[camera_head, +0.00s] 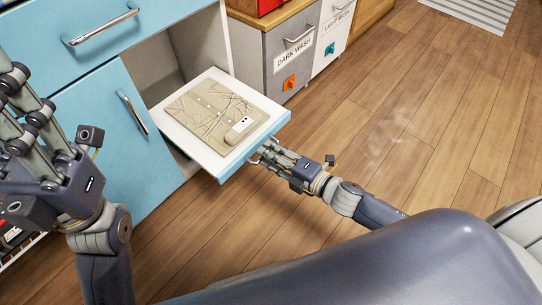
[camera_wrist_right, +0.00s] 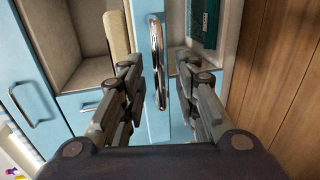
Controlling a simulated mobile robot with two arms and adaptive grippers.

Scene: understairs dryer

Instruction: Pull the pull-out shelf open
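The pull-out shelf (camera_head: 208,160) is a white board with a light blue front edge, drawn out of the blue cabinet. A beige folded item with dark lines and a small white-topped object lie on it. My right gripper (camera_head: 266,157) is at the shelf's front edge. In the right wrist view the chrome shelf handle (camera_wrist_right: 157,62) stands between the two spread fingers of my right gripper (camera_wrist_right: 158,88), with gaps on both sides. My left gripper (camera_head: 14,108) is raised at the left edge, fingers spread and empty, partly cut off by the frame.
A blue drawer (camera_head: 110,25) and blue door (camera_head: 118,130) with metal handles are left of the shelf. Grey and white wash bins (camera_head: 285,75) stand to its right. The wooden floor (camera_head: 420,120) at right is clear.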

